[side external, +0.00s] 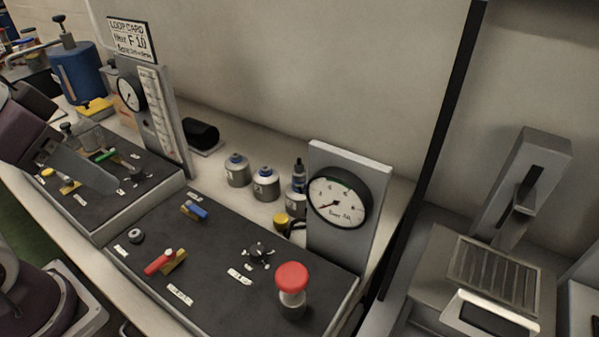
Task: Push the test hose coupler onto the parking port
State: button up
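My gripper (108,182) reaches in from the left over the dark left-hand panel (143,190). One long grey finger shows; whether it is open, shut or holding something cannot be told. No test hose coupler can be made out for certain. A small yellow piece (281,219) with a short black curved part (295,227) sits at the back of the nearer panel (215,278), left of the dial gauge. I cannot tell whether either is the coupler or the parking port.
A dial gauge (338,199) stands upright behind. Small bottles (265,183) line the back. A blue cylinder (77,73) stands far left.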

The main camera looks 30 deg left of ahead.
jog(key=o, duration=0.4)
jog(key=w+r, duration=0.1)
jog(key=w, duration=0.2)
jog(key=w+d+r+g, duration=0.1)
jog(key=w, duration=0.3)
jog(key=w+r+g, duration=0.1)
jog(key=w+r, duration=0.1)
jog(key=w, duration=0.2)
jog(key=shift+d+r+h, duration=0.1)
jog(key=shift+d+h, duration=0.25)
jog(key=shift+h, duration=0.05)
jog(key=shift+c, duration=0.2)
jog(key=g+y, duration=0.1)
jog(key=g, duration=0.2)
send_over(299, 163)
jog(key=f, duration=1.2)
jog(key=shift+s+a, duration=0.15)
jog(key=shift+s, duration=0.05)
jog(key=shift+w+d+f, duration=0.15)
jog(key=shift+d+f, duration=0.05)
jog(key=shift+f, duration=0.05)
notch_tip(299, 163, down, 9)
